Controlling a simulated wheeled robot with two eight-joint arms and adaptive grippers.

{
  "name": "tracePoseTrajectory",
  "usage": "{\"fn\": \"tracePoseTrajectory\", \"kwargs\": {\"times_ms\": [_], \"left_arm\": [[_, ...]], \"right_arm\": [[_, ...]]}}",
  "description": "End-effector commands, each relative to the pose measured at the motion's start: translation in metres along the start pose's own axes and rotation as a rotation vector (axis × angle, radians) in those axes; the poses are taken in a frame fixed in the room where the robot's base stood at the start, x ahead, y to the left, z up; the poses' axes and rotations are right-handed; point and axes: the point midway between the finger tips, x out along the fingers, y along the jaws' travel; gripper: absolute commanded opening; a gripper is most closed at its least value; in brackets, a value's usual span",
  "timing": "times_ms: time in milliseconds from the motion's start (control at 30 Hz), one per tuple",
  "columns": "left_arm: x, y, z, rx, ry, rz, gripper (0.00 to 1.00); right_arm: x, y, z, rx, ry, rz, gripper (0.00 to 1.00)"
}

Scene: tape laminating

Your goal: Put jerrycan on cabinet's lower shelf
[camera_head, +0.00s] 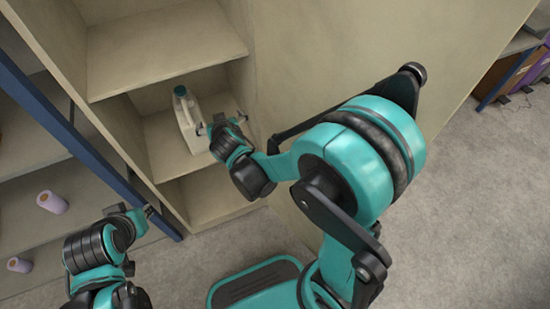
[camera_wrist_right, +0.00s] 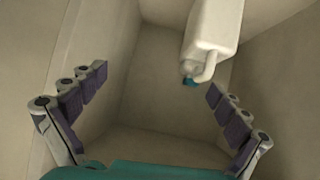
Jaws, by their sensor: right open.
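The white jerrycan (camera_head: 187,122) with a teal cap stands upright in the cabinet (camera_head: 108,123), on the shelf (camera_head: 160,140) below the upper visible one. In the right wrist view the jerrycan (camera_wrist_right: 214,28) appears upside down at the top, beyond the fingertips. My right gripper (camera_head: 222,122) is at the compartment opening, just right of the jerrycan. Its fingers are spread wide with nothing between them in the wrist view (camera_wrist_right: 160,85). My left gripper (camera_head: 148,211) is low at the left, away from the jerrycan; its finger opening is unclear.
The upper shelf (camera_head: 150,60) is empty, and another compartment (camera_head: 205,190) lies below the jerrycan's shelf. At the left, a rack with a blue post (camera_head: 60,120) holds pale purple rolls (camera_head: 52,202). The cabinet's side panel (camera_head: 330,50) stands right of the opening. Grey floor is open at right.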

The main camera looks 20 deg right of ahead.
Motion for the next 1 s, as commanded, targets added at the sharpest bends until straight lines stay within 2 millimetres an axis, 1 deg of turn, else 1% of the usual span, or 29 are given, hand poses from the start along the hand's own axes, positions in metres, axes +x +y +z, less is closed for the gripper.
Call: {"fn": "tracePoseTrajectory", "kwargs": {"times_ms": [33,133,200,333,400,500,600,700,800,1000], "left_arm": [[0.000,0.000,0.000,0.000,0.000,0.000,0.20],[0.000,0.000,0.000,0.000,0.000,0.000,0.20],[0.000,0.000,0.000,0.000,0.000,0.000,0.20],[0.000,0.000,0.000,0.000,0.000,0.000,0.20],[0.000,0.000,0.000,0.000,0.000,0.000,0.20],[0.000,0.000,0.000,0.000,0.000,0.000,0.20],[0.000,0.000,0.000,0.000,0.000,0.000,0.20],[0.000,0.000,0.000,0.000,0.000,0.000,0.20],[0.000,0.000,0.000,0.000,0.000,0.000,0.20],[0.000,0.000,0.000,0.000,0.000,0.000,0.20]], "right_arm": [[-0.019,0.019,-0.001,0.004,-0.035,0.011,0.99],[-0.054,0.046,0.003,0.000,-0.103,0.017,0.99],[-0.080,0.063,0.010,-0.002,-0.151,0.015,0.99],[-0.128,0.088,0.032,-0.004,-0.233,-0.003,0.99],[-0.151,0.096,0.046,-0.005,-0.272,-0.019,0.99],[-0.179,0.103,0.066,-0.007,-0.315,-0.045,0.99],[-0.198,0.105,0.081,-0.009,-0.344,-0.069,0.99],[-0.209,0.106,0.090,-0.011,-0.359,-0.085,0.99],[-0.213,0.106,0.094,-0.012,-0.366,-0.091,0.99],[-0.213,0.105,0.094,-0.013,-0.366,-0.092,0.99]]}}
